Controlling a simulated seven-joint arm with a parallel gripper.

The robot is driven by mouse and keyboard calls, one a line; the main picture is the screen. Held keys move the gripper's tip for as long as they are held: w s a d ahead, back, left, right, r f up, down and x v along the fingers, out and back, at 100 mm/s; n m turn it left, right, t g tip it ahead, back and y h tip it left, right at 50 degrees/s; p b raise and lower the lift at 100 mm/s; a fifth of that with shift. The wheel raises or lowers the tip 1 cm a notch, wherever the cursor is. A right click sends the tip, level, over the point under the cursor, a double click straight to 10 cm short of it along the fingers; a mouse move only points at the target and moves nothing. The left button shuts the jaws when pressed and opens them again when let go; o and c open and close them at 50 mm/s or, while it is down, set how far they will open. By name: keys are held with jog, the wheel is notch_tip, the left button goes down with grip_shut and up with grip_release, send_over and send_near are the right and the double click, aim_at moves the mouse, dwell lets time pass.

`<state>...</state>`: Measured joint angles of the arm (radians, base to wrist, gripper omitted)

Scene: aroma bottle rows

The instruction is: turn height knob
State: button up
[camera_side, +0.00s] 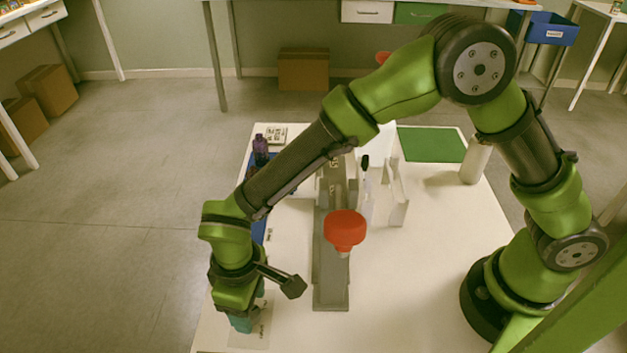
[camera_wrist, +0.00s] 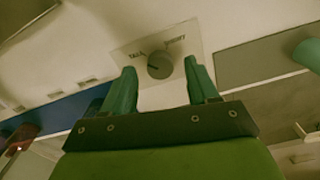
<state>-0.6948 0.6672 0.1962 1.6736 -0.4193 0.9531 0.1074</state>
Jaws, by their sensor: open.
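The height knob (camera_wrist: 160,65) is a dark grey round dial on a pale plate (camera_wrist: 185,38) with a "TALL" label on its left and a "SHORT" label, partly readable, on its right. My gripper (camera_wrist: 157,78) is open, with its two green fingers apart. In the wrist view the knob shows just beyond and between the fingertips, and I cannot tell whether they touch it. In the side view my gripper (camera_side: 240,322) points down over the plate (camera_side: 255,338) at the table's front left, and hides the knob.
A grey rail (camera_side: 331,292) runs along the white table (camera_side: 420,290), with a red funnel-like part (camera_side: 345,228) over it. A dark purple bottle (camera_side: 260,150) stands near a blue strip at the left edge. A green mat (camera_side: 432,144) lies at the back. The table's right half is mostly clear.

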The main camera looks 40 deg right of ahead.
notch_tip(320, 180, up, 16)
jog(key=shift+f, duration=0.15)
dwell(0.3)
jog(key=d+r+m+t, duration=0.1)
jog(key=d+r, duration=0.1)
jog(key=d, duration=0.4)
jog(key=d+r+m+t+y, duration=0.1)
jog(key=d+r+m, duration=0.1)
jog(key=d, duration=0.4)
jog(key=d+r+m, duration=0.2)
jog(key=d+r, duration=0.1)
jog(key=d, duration=0.3)
jog(key=shift+w+r+t+y, duration=0.1)
jog(key=shift+r+t+y, duration=0.15)
jog(key=shift+t+y, duration=0.15)
jog(key=s+d+m+t, duration=0.4)
jog(key=s+d+m, duration=0.2)
jog(key=d, duration=0.6)
jog(key=shift+s+d+f, duration=0.35)
jog(key=shift+s+f, duration=0.05)
jog(key=shift+s, duration=0.1)
